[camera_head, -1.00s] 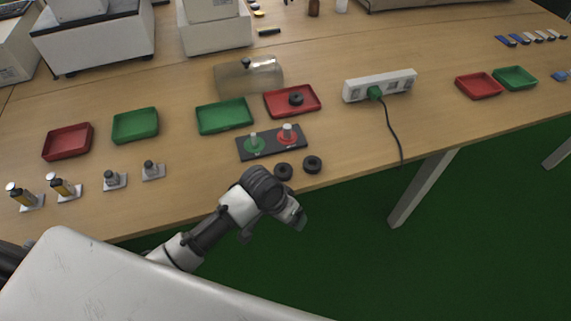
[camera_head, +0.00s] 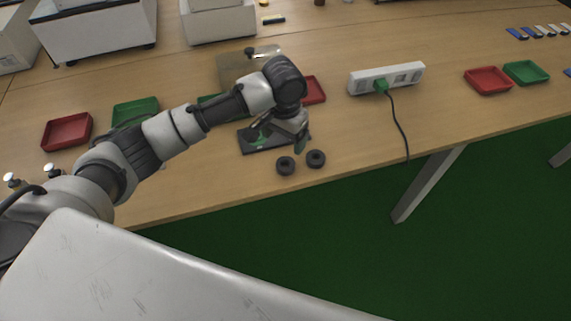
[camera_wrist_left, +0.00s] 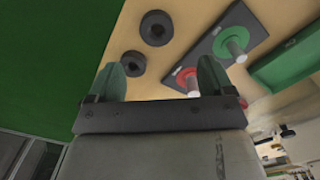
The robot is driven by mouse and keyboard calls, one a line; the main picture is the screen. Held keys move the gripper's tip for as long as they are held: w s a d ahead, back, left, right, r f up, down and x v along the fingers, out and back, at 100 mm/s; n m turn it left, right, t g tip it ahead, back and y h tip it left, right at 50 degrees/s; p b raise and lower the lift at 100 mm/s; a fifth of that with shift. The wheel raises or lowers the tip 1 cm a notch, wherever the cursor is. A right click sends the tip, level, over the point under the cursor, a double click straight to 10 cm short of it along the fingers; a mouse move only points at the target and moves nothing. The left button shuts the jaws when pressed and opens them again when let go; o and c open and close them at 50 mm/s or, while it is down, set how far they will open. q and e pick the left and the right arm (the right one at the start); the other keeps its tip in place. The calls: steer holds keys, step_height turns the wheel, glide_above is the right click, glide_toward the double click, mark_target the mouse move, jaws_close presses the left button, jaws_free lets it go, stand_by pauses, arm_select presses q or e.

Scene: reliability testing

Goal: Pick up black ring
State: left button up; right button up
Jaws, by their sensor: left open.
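Two black rings lie on the wooden table near its front edge, one left (camera_head: 285,166) and one right (camera_head: 316,159) in the head view. Both show in the left wrist view, one farther up (camera_wrist_left: 156,28) and one (camera_wrist_left: 133,64) near the left-hand finger. My left gripper (camera_head: 279,138) is open and empty, above the dark peg plate and just behind the rings. Its fingers (camera_wrist_left: 162,78) show apart in the wrist view, with no ring between them. My right gripper is not in view.
The dark plate (camera_wrist_left: 207,48) carries a green disc and a red disc with pegs. My arm hides much of a green tray and a red tray (camera_head: 314,90). A white power strip (camera_head: 360,83) with a cable stands to the right.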

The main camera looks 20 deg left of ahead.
mark_target(286, 161)
arm_select(q)
steer(key=f, duration=0.9)
steer(key=shift+d+f, duration=0.2)
steer(key=shift+f, duration=0.2)
steer(key=c, duration=1)
steer(key=shift+r, duration=0.2)
